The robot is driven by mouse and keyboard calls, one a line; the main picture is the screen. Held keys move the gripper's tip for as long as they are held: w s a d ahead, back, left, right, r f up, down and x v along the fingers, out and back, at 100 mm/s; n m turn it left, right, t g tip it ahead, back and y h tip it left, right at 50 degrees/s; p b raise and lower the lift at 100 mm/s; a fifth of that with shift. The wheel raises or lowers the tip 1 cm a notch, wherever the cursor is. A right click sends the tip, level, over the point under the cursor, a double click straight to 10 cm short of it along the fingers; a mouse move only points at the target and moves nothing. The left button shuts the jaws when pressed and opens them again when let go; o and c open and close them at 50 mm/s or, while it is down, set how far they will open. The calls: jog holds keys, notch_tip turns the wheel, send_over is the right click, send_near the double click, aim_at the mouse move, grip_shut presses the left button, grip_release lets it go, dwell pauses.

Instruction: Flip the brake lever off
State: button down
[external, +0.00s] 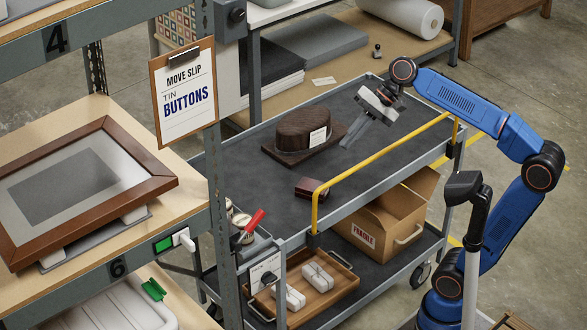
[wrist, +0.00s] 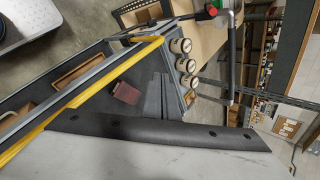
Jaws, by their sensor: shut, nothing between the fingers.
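The brake lever (external: 254,222) has a red handle and stands at the cart's near left corner, tilted up to the right. A small white plate with a dark mark (external: 264,271) is below it; its text is too small to read. In the wrist view a red piece (wrist: 212,10) shows at the top edge; I cannot tell for sure that it is the lever. My gripper (external: 349,141) is shut and empty above the far part of the cart's top deck, well away from the lever. Its closed fingers also show in the wrist view (wrist: 160,97).
The grey cart (external: 222,157) has a yellow rail (external: 375,157) along its right side. On it are a dark round box (external: 303,130) and a small dark red box (external: 311,188). Tins (wrist: 181,46) stand in a bin near the lever. A rack post (external: 228,270) stands left of the lever.

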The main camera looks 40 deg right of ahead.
jog(key=w+a+r+m+g+y, duration=0.1)
jog(key=a+m+g+y, duration=0.3)
jog(key=a+m, duration=0.95)
jog(key=a+f+n+y, duration=0.1)
jog(key=a+f+n, duration=0.3)
jog(key=f, duration=0.6)
jog(key=shift+w+a+f+t+y, duration=0.15)
jog(key=shift+a+f+t+y, duration=0.15)
jog(key=shift+a, duration=0.3)
jog(key=shift+n, duration=0.25)
jog(key=s+a, duration=0.1)
jog(key=a, duration=1)
jog(key=shift+s+a+f, duration=0.15)
jog(key=shift+a, duration=0.1)
